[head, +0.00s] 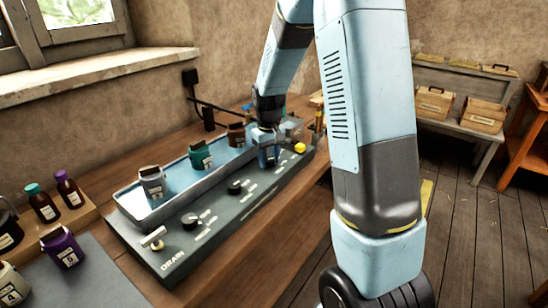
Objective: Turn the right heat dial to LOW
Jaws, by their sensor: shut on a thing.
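A dark control panel (222,216) runs along the front of a long tray (128,206) on the wooden bench. Two black dials show on it, one near the left (190,221) and one near the middle (235,187). My gripper (268,158) reaches down to the right part of the panel, in line with these dials. It is shut on the right heat dial, which is mostly hidden behind the fingers. The dial's pointer and its LOW mark cannot be read from here.
A grey cup (152,182), a teal cup (200,155) and a brown cup (236,135) stand in the tray. A yellow knob (300,148) is right of my gripper. A DRAIN lever (153,238) is at the panel's left end. Bottles and a purple cup (62,246) are farther left.

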